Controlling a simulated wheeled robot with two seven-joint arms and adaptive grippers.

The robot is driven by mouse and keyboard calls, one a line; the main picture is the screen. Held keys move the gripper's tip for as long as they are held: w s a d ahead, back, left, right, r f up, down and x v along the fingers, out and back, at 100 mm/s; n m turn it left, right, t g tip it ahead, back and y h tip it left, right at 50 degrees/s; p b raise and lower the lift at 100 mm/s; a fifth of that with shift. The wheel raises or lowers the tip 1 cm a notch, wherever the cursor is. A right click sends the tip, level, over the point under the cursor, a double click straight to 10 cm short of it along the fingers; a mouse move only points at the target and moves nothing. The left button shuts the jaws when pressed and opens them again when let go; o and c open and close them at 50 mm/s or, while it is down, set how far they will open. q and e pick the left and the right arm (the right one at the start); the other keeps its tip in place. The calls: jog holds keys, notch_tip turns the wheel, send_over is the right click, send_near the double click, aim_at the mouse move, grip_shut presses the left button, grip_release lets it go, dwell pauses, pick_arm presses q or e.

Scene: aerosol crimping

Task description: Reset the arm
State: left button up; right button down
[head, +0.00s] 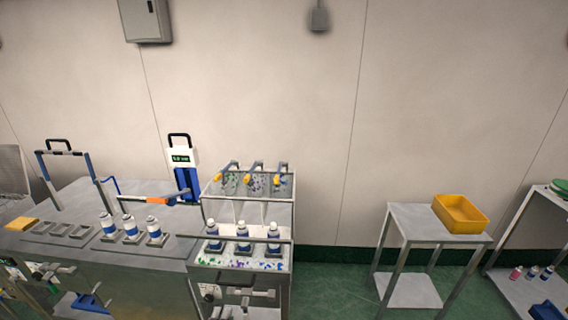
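Neither of my grippers can be made out in the head view, and no arm of mine shows over the benches. Three white-and-blue aerosol cans (131,228) stand upright in a row on the grey bench (170,247) at the left. Three more blue-and-white cans (243,236) stand upright in the metal crimping station (245,205) beside it.
Empty square holders (61,230) and a yellow block (21,224) lie on the bench's left. A device with a display (181,158) stands behind. A yellow bin (461,214) sits on a side table (419,224). Green floor (335,285) is clear between station and side table.

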pick_arm(q)
jog(key=s+a+f+n+g+y, duration=0.25)
jog(key=a+n+g, duration=0.4)
jog(key=n, duration=0.45)
jog(key=s+d+r+n+g+h, duration=0.1)
jog(key=s+d+n+g+h, duration=0.2)
jog(key=s+n+g, duration=0.35)
jog(key=s+f+m, duration=0.1)
jog(key=s+f, duration=0.1)
jog(key=f, duration=1.4)
jog(key=s+f+m, duration=0.1)
jog(key=s+f, duration=0.1)
jog(key=f, duration=1.5)
jog(key=s+a+f, duration=0.2)
jog(key=s+f, duration=0.8)
jog(key=s, duration=0.1)
jog(key=s+a+f+g, duration=0.1)
jog(key=s+a+f, duration=0.1)
jog(key=s+f, duration=0.7)
jog(key=s, duration=0.2)
jog(key=shift+s+a+f, duration=0.2)
jog(key=shift+s+f, duration=0.15)
